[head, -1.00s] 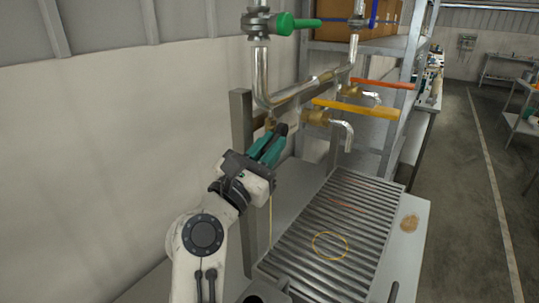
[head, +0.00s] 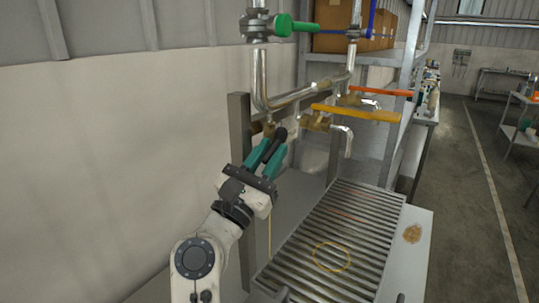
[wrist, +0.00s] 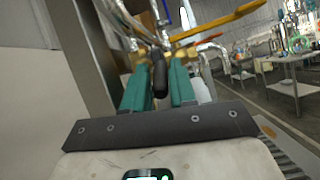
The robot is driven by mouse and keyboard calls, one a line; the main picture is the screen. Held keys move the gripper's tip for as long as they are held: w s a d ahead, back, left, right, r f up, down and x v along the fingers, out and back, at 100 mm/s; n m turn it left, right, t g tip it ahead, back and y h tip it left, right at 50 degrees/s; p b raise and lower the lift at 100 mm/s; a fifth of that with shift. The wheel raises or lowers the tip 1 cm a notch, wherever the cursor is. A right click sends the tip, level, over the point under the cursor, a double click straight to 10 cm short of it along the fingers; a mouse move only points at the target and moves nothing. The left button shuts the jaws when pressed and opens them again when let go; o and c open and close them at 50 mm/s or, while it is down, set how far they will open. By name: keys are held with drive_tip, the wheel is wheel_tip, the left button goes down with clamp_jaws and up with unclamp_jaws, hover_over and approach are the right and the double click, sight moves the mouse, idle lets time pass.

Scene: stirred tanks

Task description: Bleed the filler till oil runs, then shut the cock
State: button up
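My gripper (head: 268,153) has two teal fingers, up at the brass fitting (head: 269,129) at the lower left of the pipework. A black handle (wrist: 160,78) lies between the fingers in the wrist view, with narrow gaps visible on both sides. The fingers stand apart around it; contact is not clear. Its rounded black end (head: 281,134) shows past the fingers in the head view. A thin yellow vertical thread (head: 269,235), looking like oil, runs down below my gripper; its upper end is hidden.
Two brass valves with a yellow-orange lever (head: 356,113) and an orange-red lever (head: 380,91) sit to the right. A green-handled valve (head: 292,25) is above. Below is a slatted grating (head: 345,225) with a yellow ring (head: 332,257). A grey post (head: 240,150) stands close left.

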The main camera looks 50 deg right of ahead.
drive_tip(key=b+v, duration=0.3)
drive_tip(key=v, duration=0.7)
drive_tip(key=shift+a+f+b, duration=0.2)
drive_tip(key=shift+a+b, duration=0.15)
